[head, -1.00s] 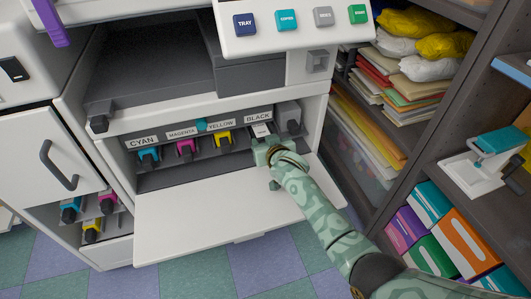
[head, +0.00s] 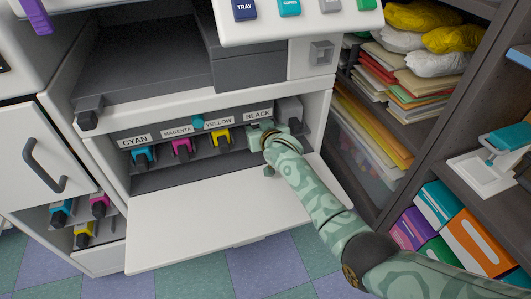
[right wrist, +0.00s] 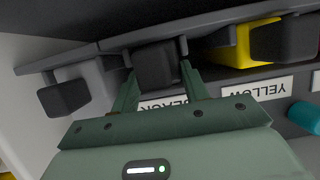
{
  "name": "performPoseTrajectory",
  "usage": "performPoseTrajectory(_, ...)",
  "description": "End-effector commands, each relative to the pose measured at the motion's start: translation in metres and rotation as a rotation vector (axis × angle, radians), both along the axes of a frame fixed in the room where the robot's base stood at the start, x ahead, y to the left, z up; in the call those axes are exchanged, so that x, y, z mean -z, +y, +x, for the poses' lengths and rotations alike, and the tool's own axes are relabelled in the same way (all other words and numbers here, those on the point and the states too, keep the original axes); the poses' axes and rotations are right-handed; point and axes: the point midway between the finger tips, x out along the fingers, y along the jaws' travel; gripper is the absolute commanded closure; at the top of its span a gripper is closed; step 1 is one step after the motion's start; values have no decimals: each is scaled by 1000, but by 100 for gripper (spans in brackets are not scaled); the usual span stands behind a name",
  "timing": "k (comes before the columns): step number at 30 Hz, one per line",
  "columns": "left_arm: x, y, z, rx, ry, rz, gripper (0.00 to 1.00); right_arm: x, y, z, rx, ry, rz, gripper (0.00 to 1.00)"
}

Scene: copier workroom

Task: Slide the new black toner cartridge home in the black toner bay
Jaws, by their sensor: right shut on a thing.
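The black toner bay is under the BLACK label (head: 258,115), at the right of the toner row in the open copier. My right gripper (head: 262,134) is at this bay and hides most of it in the head view. In the right wrist view, which is upside down, my right gripper (right wrist: 157,78) has its two fingers on either side of the dark end of the black toner cartridge (right wrist: 155,62). The cartridge sits in line with the BLACK label, its body hidden behind its end. How deep it sits is unclear. My left gripper is out of view.
Cyan (head: 142,155), magenta (head: 182,147) and yellow (head: 222,138) cartridges sit to the left. A grey unit with a dark knob (head: 289,112) stands close right of the bay. The white front door (head: 220,220) hangs open below. Shelves (head: 430,150) stand to the right.

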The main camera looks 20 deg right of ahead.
Motion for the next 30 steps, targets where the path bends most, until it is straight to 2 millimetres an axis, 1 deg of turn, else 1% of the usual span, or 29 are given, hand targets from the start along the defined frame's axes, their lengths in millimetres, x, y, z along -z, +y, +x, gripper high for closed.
performPoseTrajectory(3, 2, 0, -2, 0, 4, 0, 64, -1, 0, 4, -1, -3, 1, 100)
performPoseTrajectory(19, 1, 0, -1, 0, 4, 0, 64, -1, 0, 6, 0, -4, 0, 100)
performPoseTrajectory(20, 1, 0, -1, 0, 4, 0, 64, -1, 0, 6, 0, -4, 0, 52)
performPoseTrajectory(21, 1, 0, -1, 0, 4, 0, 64, -1, 0, 6, 0, -4, 0, 41)
performPoseTrajectory(22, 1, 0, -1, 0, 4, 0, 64, -1, 0, 6, 0, -4, 0, 33)
performPoseTrajectory(23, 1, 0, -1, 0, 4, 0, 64, -1, 0, 6, 0, -4, 0, 30)
performPoseTrajectory(28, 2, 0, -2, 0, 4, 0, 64, 0, 0, 6, 0, -2, 0, 30)
performPoseTrajectory(29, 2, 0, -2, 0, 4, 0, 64, 2, 0, 5, 1, 2, -1, 27)
performPoseTrajectory(30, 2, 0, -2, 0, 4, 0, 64, 2, 0, 5, 0, 2, -1, 16)
